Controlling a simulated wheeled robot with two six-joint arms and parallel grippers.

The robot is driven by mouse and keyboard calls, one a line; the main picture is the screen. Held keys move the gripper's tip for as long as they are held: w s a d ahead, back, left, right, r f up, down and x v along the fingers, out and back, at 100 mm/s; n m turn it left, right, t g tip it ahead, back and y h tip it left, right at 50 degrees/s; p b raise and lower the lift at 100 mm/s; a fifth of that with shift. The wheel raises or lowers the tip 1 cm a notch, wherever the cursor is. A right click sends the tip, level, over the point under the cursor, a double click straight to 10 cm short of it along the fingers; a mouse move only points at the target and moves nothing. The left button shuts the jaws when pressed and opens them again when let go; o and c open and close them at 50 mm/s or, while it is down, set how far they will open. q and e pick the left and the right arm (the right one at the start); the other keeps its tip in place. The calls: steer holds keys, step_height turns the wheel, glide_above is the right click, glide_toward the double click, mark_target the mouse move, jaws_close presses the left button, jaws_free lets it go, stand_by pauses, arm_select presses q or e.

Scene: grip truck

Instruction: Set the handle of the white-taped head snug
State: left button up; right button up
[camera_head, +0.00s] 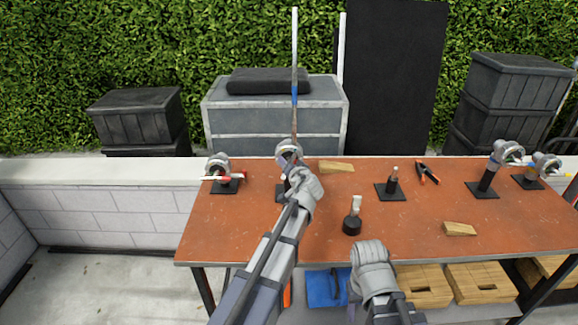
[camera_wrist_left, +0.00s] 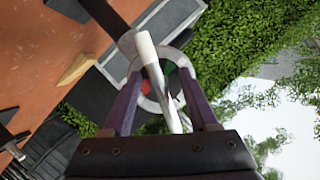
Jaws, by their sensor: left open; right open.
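A grip head (camera_head: 290,153) stands on a black base plate at the left middle of the table. My left arm reaches to it, and my wrist covers part of it. In the left wrist view, the round head (camera_wrist_left: 148,101) with red and green inside lies beyond my left gripper (camera_wrist_left: 163,88). A white handle (camera_wrist_left: 158,80) runs between its two open purple fingers; I cannot tell if they touch it. White tape is not clear on the head. My right gripper (camera_head: 372,254) is low at the table's front edge, away from the heads, its fingers hard to make out.
Two more heads (camera_head: 507,153) (camera_head: 545,165) stand right. A tall pole (camera_head: 295,70) rises behind the middle head.

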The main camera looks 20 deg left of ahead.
arm_select(q)
steer(key=p+v, duration=0.2)
steer(key=v, duration=0.6)
arm_select(e)
step_height(320, 180, up, 2)
steer(key=shift+r, duration=0.15)
arm_select(q)
steer(key=shift+w+f, duration=0.1)
steer(key=shift+f, duration=0.05)
steer(key=shift+c, duration=0.2)
